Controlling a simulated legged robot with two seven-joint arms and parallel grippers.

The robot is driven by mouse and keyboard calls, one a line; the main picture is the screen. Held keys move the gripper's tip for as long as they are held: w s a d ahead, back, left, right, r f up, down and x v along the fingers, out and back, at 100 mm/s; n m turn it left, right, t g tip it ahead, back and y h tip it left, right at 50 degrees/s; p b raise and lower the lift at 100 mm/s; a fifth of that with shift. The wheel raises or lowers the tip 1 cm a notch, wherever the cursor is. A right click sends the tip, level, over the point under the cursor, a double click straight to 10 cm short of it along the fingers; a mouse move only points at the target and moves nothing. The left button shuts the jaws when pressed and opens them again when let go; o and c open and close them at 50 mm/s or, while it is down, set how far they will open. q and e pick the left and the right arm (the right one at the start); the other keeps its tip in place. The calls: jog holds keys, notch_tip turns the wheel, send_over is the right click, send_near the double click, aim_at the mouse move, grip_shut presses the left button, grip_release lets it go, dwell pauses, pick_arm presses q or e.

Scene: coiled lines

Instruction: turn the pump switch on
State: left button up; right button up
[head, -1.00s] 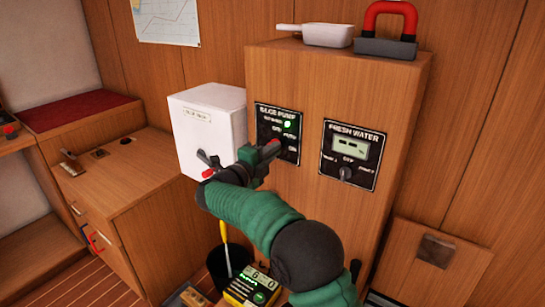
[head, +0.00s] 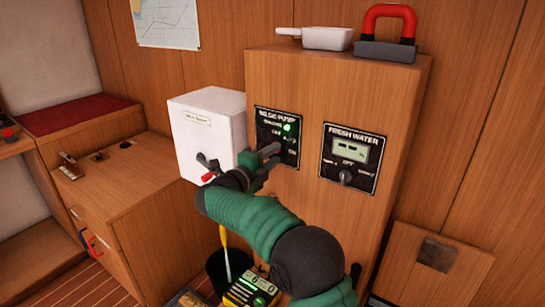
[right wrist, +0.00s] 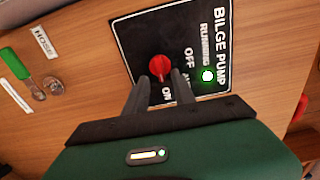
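The black bilge pump panel (head: 277,133) is on the front of the wooden cabinet. Its green running light (head: 287,127) is lit, also in the right wrist view (right wrist: 208,76). The red switch knob (right wrist: 160,66) shows in the right wrist view beside the OFF and ON labels; which mark it points to I cannot tell. My right gripper (right wrist: 160,80) is at the panel, its two fingers apart on either side of the knob's lower part. Contact is not clear. In the head view my right gripper (head: 268,152) hides the knob. My left gripper is not in view.
The fresh water panel (head: 350,158) with its own knob is just to the right. A white box (head: 207,130) with a lever stands to the left. A white pan (head: 327,37) and a red-handled block (head: 388,35) sit on top. A yellow-black meter (head: 250,288) is below.

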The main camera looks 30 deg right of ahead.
jog(key=p+v, duration=0.1)
jog(key=v, duration=1.5)
jog(key=shift+a, duration=0.45)
